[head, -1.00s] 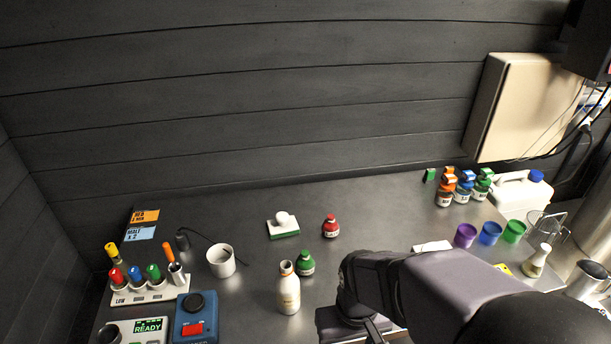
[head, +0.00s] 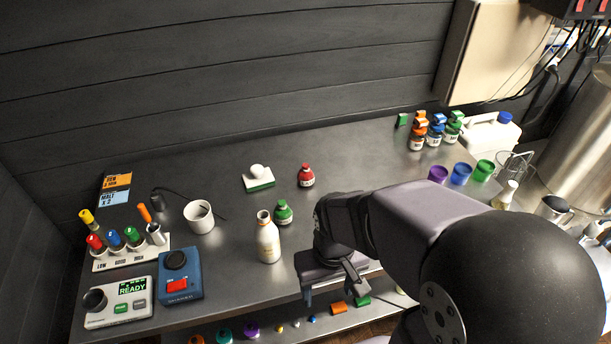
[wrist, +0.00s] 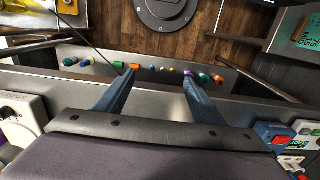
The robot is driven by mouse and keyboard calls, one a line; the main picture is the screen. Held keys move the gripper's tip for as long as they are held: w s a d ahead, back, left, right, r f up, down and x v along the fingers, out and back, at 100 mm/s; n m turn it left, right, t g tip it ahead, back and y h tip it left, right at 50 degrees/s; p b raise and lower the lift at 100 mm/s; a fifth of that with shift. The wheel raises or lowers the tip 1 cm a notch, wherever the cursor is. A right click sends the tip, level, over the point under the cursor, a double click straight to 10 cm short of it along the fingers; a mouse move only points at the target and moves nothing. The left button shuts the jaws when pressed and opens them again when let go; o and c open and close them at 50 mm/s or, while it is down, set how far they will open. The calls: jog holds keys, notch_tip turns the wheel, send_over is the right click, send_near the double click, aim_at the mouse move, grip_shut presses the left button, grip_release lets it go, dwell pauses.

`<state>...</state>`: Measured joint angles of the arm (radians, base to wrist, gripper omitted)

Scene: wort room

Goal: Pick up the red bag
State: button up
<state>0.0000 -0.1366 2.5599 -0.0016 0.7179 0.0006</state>
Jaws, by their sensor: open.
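The red bag (head: 306,178), small and rounded with a narrow top and a pale label, stands on the dark bench beyond my gripper. A similar green bag (head: 283,213) stands nearer, in front of it and to the left. My gripper (head: 334,292) is open and empty at the bench's front edge, to the right of and nearer than both bags. In the wrist view, its two blue-grey fingers (wrist: 158,74) are spread apart with nothing between them. The red bag does not show in the wrist view.
A cream bottle (head: 268,240) stands left of my gripper. A white cup (head: 199,217) is further left. Coloured cups (head: 461,174) stand at right. A lower shelf (wrist: 215,84) holds several small coloured things.

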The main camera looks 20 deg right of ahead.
aim_at(306, 174)
jog(key=shift+c, duration=0.3)
